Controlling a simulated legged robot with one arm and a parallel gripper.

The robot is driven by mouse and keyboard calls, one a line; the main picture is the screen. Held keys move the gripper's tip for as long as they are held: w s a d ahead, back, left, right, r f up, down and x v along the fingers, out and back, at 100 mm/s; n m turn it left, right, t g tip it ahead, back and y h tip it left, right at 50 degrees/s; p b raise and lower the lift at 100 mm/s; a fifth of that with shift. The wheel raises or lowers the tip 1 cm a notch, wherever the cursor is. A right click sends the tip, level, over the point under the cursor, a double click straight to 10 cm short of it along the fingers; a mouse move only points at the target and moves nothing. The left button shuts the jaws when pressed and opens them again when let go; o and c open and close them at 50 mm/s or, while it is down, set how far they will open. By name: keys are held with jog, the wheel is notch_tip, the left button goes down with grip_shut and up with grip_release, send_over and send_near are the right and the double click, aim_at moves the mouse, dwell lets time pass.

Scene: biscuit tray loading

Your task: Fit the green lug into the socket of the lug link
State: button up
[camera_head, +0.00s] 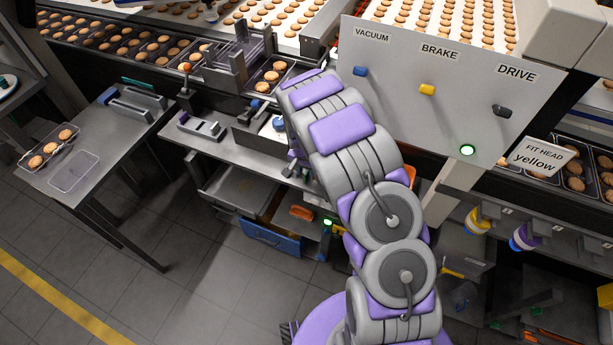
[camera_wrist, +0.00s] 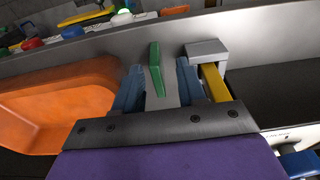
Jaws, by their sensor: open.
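In the wrist view a thin green piece, which looks like the green lug (camera_wrist: 155,68), stands upright with a short bend at its lower end. My gripper (camera_wrist: 159,78) has its two blue-grey fingers apart, one on each side of the green piece. A gap shows on both sides, so it is not clamped. I cannot make out the lug link or its socket for certain. In the head view my arm hides the gripper and the green piece.
In the wrist view an orange bin (camera_wrist: 65,92) is close on the left, and a yellow bar (camera_wrist: 215,84) under a grey block (camera_wrist: 207,49) is close on the right. In the head view a switch panel (camera_head: 440,95) stands beside my arm; a side table (camera_head: 115,130) is at left.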

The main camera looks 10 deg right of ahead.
jog(key=shift+f, duration=0.45)
jog(key=shift+d, duration=0.1)
jog(key=shift+c, duration=0.4)
grip_shut()
jog(key=shift+r, duration=0.2)
